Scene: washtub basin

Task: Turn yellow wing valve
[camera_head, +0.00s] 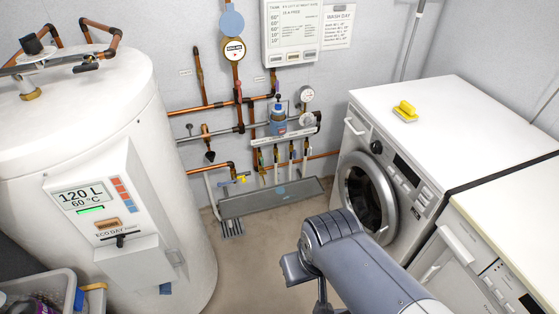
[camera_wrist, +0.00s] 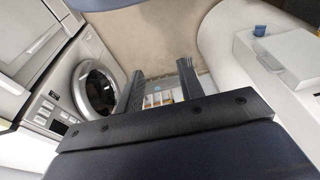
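A small yellow handle (camera_head: 241,179), which looks like the yellow wing valve, sits at the end of a short copper pipe low on the back wall, just right of the white tank. It is too small to tell how it is turned, and I cannot make it out in the wrist view. My gripper (camera_wrist: 160,82) is open, with two dark fingers apart and nothing held between them. In the head view my arm hides the fingers. My arm is in the lower middle, well apart from the valve and nearer the camera.
The white tank (camera_head: 70,130) stands left and the washing machine (camera_head: 365,185) right, with bare floor (camera_head: 262,240) between. A grey trough (camera_head: 270,198) lies below the wall pipes. A yellow object (camera_head: 406,108) sits on the washing machine. A basket (camera_head: 40,290) is bottom left.

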